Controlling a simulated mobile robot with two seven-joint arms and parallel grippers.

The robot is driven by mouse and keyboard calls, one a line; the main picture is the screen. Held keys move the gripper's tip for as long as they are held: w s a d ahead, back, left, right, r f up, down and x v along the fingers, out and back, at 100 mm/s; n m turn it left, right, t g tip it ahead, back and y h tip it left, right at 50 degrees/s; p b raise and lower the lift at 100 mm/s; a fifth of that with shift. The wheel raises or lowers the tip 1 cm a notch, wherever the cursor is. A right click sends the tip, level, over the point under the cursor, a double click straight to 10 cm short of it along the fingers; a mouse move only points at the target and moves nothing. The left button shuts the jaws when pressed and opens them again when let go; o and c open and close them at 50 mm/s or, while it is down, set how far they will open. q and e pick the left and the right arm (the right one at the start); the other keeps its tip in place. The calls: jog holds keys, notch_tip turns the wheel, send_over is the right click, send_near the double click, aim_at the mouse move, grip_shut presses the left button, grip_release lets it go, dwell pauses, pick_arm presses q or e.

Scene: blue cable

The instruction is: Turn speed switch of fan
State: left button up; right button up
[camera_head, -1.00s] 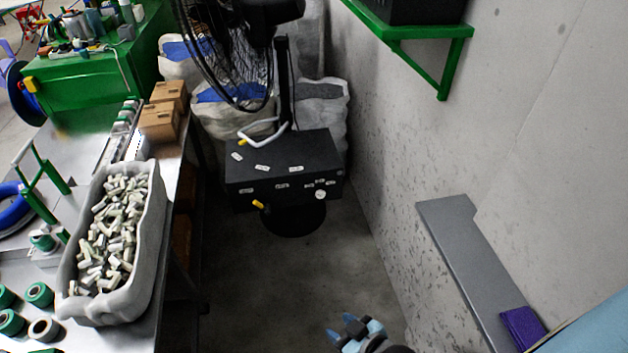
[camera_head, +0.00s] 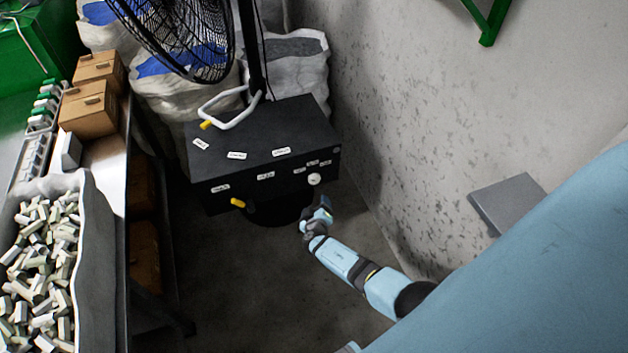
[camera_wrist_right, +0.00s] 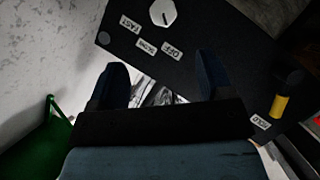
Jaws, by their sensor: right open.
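The fan's black control box (camera_head: 262,140) stands in front of its post, with white labels on its top and front. The round white speed switch (camera_head: 314,179) is at the right of the box's front face. The black fan cage (camera_head: 185,38) is above. My right gripper (camera_head: 322,208) is just below and beside the switch, apart from it. In the right wrist view, the white switch (camera_wrist_right: 162,12) with a dark pointer mark is at the top, near labels reading FAST, SLOW and OFF. My right gripper's two dark fingers (camera_wrist_right: 160,84) are spread, with nothing between them. My left gripper is not in view.
A yellow-tipped lever (camera_head: 238,203) sticks out at the box's lower left. A white handle (camera_head: 232,110) sits behind the box top. A metal table with a grey bin of parts (camera_head: 95,235) is at left. The concrete wall and a grey shelf (camera_head: 508,200) are at right.

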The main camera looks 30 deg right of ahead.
aim_at(314, 181)
jog(key=shift+t, duration=0.3)
jog(key=b+x, duration=0.2)
jog(key=x, duration=0.2)
jog(key=b+x, duration=0.3)
jog(key=x, duration=0.2)
jog(key=b+x, duration=0.2)
jog(key=x, duration=0.2)
jog(key=shift+w+a+f, duration=0.3)
jog(key=shift+f, duration=0.05)
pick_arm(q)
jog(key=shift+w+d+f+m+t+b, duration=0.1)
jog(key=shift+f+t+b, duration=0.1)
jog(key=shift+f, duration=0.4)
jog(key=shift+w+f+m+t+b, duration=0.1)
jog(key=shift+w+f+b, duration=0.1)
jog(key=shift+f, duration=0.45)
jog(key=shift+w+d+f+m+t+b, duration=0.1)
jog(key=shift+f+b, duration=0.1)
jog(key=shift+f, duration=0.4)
pick_arm(e)
jog(key=shift+w+d, duration=0.4)
jog(key=shift+w, duration=0.15)
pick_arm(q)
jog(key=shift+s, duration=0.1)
pick_arm(e)
jog(key=shift+c, duration=0.2)
jog(key=c, duration=0.9)
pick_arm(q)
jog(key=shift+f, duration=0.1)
